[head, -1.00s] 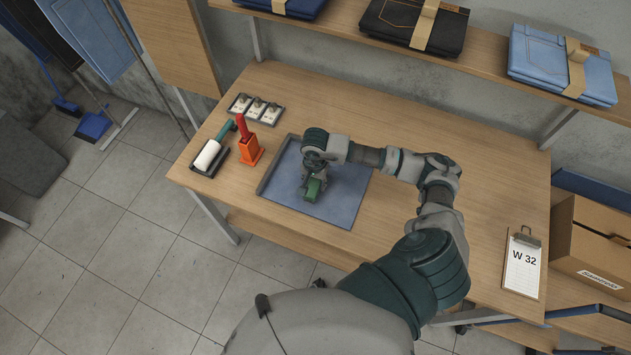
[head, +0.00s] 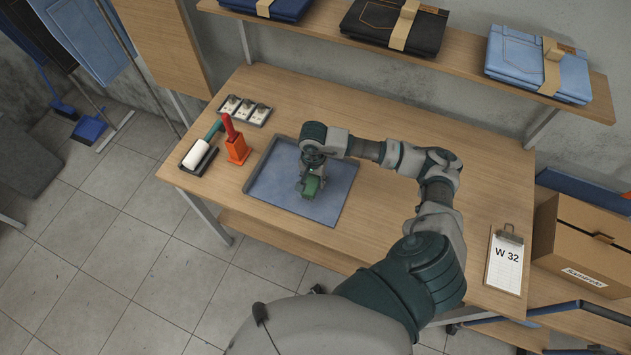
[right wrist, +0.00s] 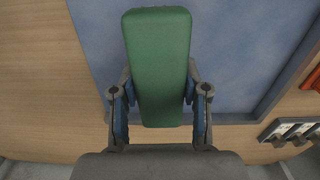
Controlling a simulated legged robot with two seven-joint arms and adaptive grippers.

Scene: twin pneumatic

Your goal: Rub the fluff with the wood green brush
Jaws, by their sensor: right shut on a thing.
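My right gripper (head: 308,180) is shut on the green brush (head: 312,188), low over the blue mat in the tray (head: 262,172). In the right wrist view the brush (right wrist: 158,60) shows its plain green back, between the two fingers (right wrist: 160,104). Its wood part and bristles are hidden from both views. Whether the brush touches the blue surface I cannot tell. No fluff can be made out on the blue surface; part of it is covered by my gripper and arm. My left gripper is not in view.
A white lint roller (head: 196,153) lies at the table's left edge, with an orange holder with a red handle (head: 236,146) beside it. Several small pieces sit in a tray (head: 246,108) behind. A clipboard (head: 504,262) lies at the right. Folded jeans (head: 538,65) rest on the shelf above.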

